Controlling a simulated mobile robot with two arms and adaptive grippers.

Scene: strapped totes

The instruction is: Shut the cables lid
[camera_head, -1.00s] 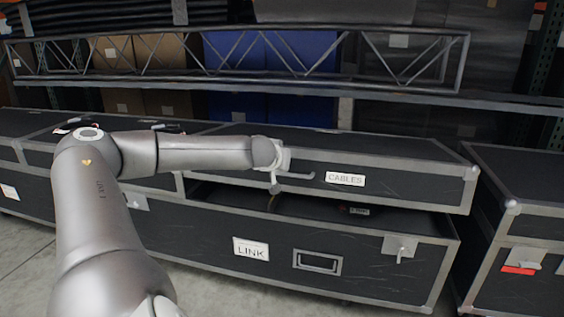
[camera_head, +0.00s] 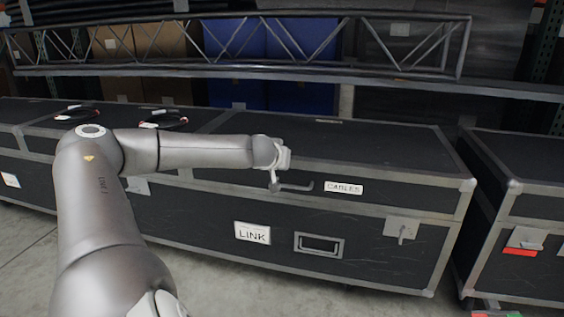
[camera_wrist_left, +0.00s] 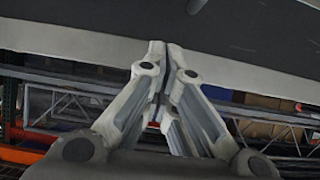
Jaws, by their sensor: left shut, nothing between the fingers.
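The black case with the CABLES label (camera_head: 343,188) stands in the middle of the head view. Its lid (camera_head: 340,150) lies down on the case body, and no gap shows along the front seam. The body (camera_head: 200,220) carries a LINK label, a recessed handle and a latch. My left gripper (camera_head: 291,187) is at the lid's front face, just left of the CABLES label. In the left wrist view its fingers (camera_wrist_left: 170,50) are together and empty, close to a dark panel with a pale edge. I cannot tell if they touch it. My right gripper is not in view.
Another black case (camera_head: 525,190) stands close on the right, with a narrow gap between. A further case (camera_head: 22,150) is on the left. Cables (camera_head: 163,120) lie on top at the left. A metal truss (camera_head: 230,45) and shelving run behind. Grey floor is open in front.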

